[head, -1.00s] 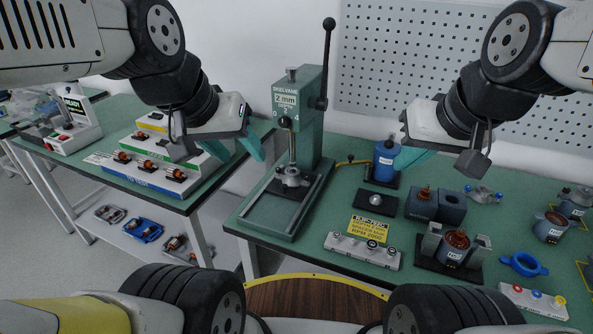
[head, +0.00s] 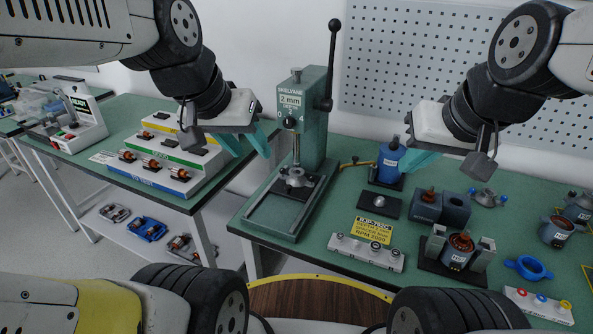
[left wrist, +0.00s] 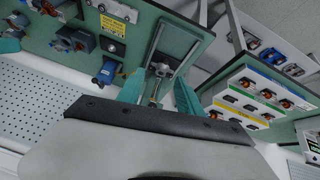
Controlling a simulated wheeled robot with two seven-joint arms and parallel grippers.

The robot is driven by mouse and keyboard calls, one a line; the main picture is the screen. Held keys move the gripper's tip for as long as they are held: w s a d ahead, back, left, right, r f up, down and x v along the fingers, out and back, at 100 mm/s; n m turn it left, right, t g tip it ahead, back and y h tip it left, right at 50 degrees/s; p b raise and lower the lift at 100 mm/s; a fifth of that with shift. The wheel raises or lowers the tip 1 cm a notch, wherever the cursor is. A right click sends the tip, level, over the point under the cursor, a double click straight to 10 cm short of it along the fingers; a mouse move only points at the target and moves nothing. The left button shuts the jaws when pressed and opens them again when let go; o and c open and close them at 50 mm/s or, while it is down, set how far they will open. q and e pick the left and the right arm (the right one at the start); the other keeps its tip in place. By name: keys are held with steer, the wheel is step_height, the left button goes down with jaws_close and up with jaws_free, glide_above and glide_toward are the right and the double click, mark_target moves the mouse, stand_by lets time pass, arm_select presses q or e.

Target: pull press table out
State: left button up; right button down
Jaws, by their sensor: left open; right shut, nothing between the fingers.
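The green arbor press (head: 303,120) stands on the green workbench with its black-knobbed lever upright. Its press table (head: 294,183), a small grey round fixture, sits under the ram at the back of two rails (head: 272,222) that run toward the front. The fixture also shows in the left wrist view (left wrist: 161,69). My left gripper (head: 254,147) is open and empty, in the air left of the press column; its teal fingers also show in the left wrist view (left wrist: 160,97). My right gripper (head: 402,160) is shut and empty above the bench, right of the press, near the blue bottle.
Right of the press are a blue bottle (head: 387,163), a dark plate (head: 379,205), a yellow sign (head: 372,230), a button strip (head: 366,252) and a motor stator in a stand (head: 458,250). A tiered rack (head: 170,160) stands on the left bench. A pegboard (head: 420,70) is behind.

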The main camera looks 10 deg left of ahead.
arm_select(q)
steer(key=w+f+m+g, duration=0.2)
steer(key=w+f+m, duration=0.35)
steer(key=w, duration=0.65)
steer(key=m+g+h, duration=0.2)
steer(key=m, duration=0.4)
glide_toward(288, 186)
steer(key=shift+n, duration=0.25)
steer(key=x, duration=0.8)
steer(key=shift+w+d+f, duration=0.1)
steer(key=shift+f, duration=0.15)
steer(key=shift+c, duration=0.2)
jaws_close()
